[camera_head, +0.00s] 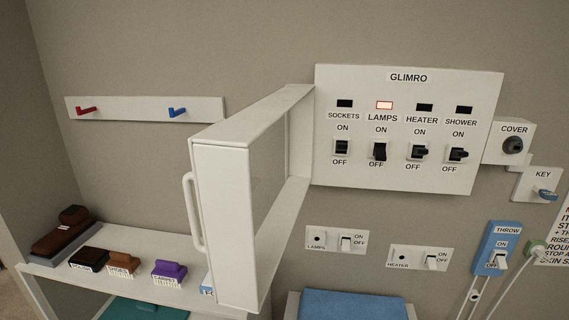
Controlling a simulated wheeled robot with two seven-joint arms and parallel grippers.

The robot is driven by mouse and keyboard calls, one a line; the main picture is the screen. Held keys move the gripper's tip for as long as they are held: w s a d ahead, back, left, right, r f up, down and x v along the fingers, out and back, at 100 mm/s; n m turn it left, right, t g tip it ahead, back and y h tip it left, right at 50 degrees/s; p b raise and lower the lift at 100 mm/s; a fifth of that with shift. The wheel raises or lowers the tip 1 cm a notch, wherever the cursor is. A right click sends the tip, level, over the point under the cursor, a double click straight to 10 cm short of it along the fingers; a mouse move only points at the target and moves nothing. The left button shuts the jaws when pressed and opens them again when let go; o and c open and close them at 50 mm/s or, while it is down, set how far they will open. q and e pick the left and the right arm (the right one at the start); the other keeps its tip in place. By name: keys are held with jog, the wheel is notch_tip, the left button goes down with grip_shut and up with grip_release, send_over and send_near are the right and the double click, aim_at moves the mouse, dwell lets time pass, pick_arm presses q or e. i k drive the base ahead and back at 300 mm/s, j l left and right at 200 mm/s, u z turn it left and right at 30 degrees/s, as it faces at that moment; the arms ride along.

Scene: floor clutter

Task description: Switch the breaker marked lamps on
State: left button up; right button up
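The white breaker panel (340,83) marked GLIMRO is on the wall at right of centre. The lamps breaker (379,152) is a black toggle in a white slot, second from the left, with ON above and OFF below. Its toggle appears to point down toward OFF. The small lamps indicator window (384,105) above it is lit white with an orange-red edge. The sockets (342,148), heater (417,153) and shower (458,155) breakers stand beside it, under dark windows. The panel's white framed door (222,212) stands open to the left. Neither gripper is in view.
The open door juts out left of the breakers. Below are lamps (346,243) and heater (432,261) wall switches. COVER (513,145) and KEY (545,193) fittings and a blue THROW switch (496,259) are at right. A shelf (130,236) with brushes is lower left.

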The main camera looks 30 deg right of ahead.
aim_at(379, 152)
jog(key=i+j+z, duration=0.15)
jog(key=j+z, duration=0.15)
jog(key=z, duration=0.2)
jog(key=i+j+z, duration=0.1)
jog(key=j+z, duration=0.7)
jog(key=z, duration=0.15)
jog(key=j+z, duration=0.5)
jog(key=i+z, duration=0.25)
jog(key=i+l+z, duration=0.1)
jog(key=z, duration=0.15)
jog(key=i+l, duration=0.15)
jog(key=l, duration=0.15)
jog(key=i+l, duration=0.15)
jog(key=l, duration=0.15)
